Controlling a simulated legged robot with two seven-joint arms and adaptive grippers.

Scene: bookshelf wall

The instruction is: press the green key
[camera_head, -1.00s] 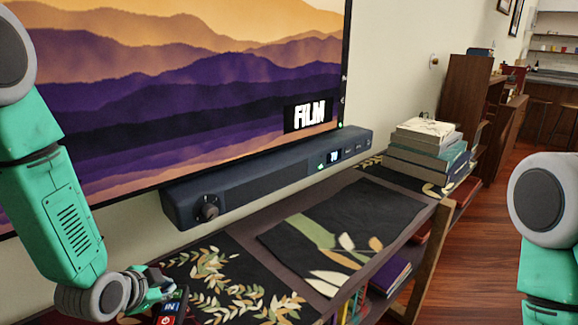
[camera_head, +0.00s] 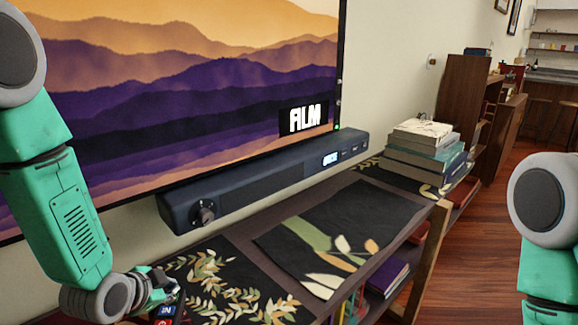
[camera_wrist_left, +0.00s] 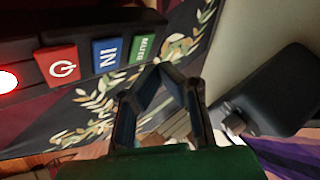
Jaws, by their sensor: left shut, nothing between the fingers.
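The green key (camera_wrist_left: 143,48) shows in the left wrist view, at the right end of a row on a dark remote (camera_wrist_left: 25,48). A blue key (camera_wrist_left: 108,57) and a red power key (camera_wrist_left: 60,66) sit beside it. In the head view the remote (camera_head: 165,313) is at the bottom edge, mostly hidden; its green key cannot be made out there. My left gripper (camera_head: 170,283) is shut and empty over the remote. In the wrist view its fingertips (camera_wrist_left: 163,70) are right by the green key; I cannot tell if they touch it. My right gripper is out of view.
A dark soundbar (camera_head: 250,183) with a knob (camera_head: 204,212) and lit display (camera_head: 331,158) stands behind, under a large screen (camera_head: 190,90) reading FILM. Patterned dark mats (camera_head: 325,235) lie flat on the shelf. A book stack (camera_head: 425,155) stands at the far end.

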